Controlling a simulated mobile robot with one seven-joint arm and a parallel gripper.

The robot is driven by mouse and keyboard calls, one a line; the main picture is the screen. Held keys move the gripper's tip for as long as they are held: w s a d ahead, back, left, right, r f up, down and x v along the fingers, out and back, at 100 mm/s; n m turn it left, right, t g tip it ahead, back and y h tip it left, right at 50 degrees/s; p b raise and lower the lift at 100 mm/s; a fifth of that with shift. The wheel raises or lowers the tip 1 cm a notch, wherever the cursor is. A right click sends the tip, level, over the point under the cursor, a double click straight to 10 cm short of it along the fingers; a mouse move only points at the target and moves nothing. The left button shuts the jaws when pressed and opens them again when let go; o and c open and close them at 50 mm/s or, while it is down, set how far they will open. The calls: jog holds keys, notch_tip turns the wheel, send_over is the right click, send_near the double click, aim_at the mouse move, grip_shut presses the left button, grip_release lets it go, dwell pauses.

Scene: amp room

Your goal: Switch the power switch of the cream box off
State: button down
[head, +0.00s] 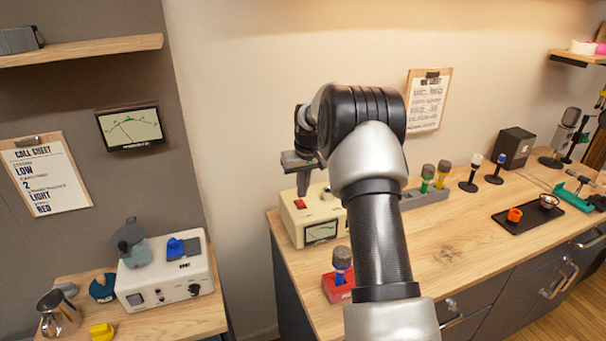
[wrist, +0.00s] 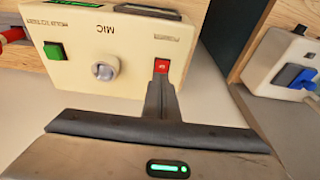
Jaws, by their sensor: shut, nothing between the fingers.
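The cream box (head: 290,227) stands at the left end of the wooden counter, with a meter on its front. A red switch (head: 299,204) is on its top. In the wrist view the cream box (wrist: 110,30) carries the red switch (wrist: 162,65), a grey knob (wrist: 104,71) and a green button (wrist: 54,51). My gripper (wrist: 163,84) is shut and empty, its tips right beside the red switch. In the head view my gripper (head: 303,180) is above the box, partly hidden by my arm. I cannot tell whether the tips touch the switch, or its position.
A red holder (head: 337,288) with a microphone stands in front of the box. A grey rack (head: 424,196) with microphones stands to its right. A white box (head: 165,280) is on the lower left table, across a gap. A black tray (head: 520,221) lies farther right.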

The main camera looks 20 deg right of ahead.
aim_at(302, 204)
jog(key=shift+s+f, duration=0.15)
jog(key=shift+f, duration=0.9)
jog(key=shift+s+f+b, duration=0.15)
jog(key=shift+f+b, duration=0.35)
jog(key=shift+b, duration=0.1)
jog(key=shift+s+r, duration=0.15)
jog(key=shift+r, duration=0.05)
jog(key=shift+f, duration=0.1)
jog(key=shift+w, duration=0.25)
jog(key=shift+w+r+p, duration=0.3)
jog(key=shift+w+p, duration=0.35)
jog(key=shift+r, duration=0.15)
